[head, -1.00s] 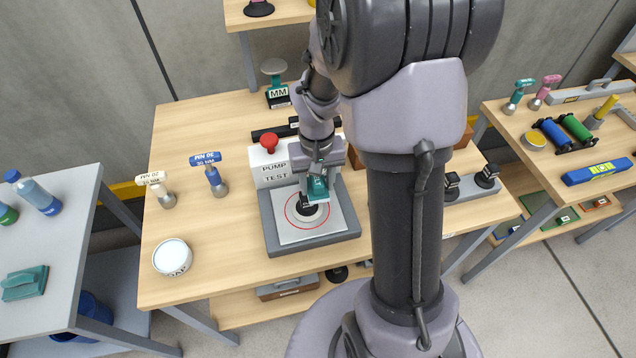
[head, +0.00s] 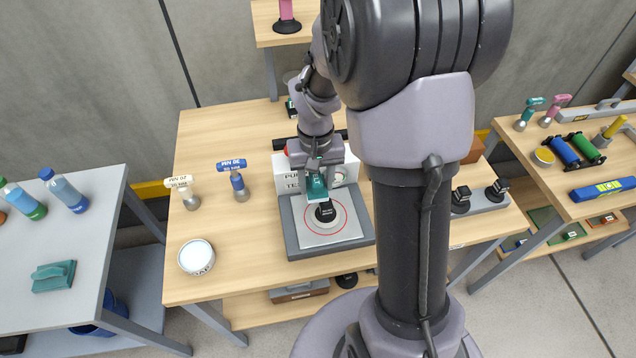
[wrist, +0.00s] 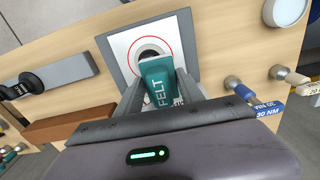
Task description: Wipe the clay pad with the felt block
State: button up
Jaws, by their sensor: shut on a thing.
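My gripper (head: 316,178) is shut on a teal block marked FELT (wrist: 160,88), which sits between the two fingers in the wrist view. The felt block also shows in the head view (head: 317,190), over the pump test stand.
The pump test stand (head: 293,243) has a pale plate with a red ring and a black suction cup (head: 325,213) in it. Two labelled tools, white (head: 182,187) and blue (head: 236,182), stand behind the pad. The table between pad and stand is clear.

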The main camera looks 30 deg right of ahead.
jog(key=shift+r+p, duration=0.9)
jog(key=shift+r, duration=0.45)
jog(key=shift+d, duration=0.1)
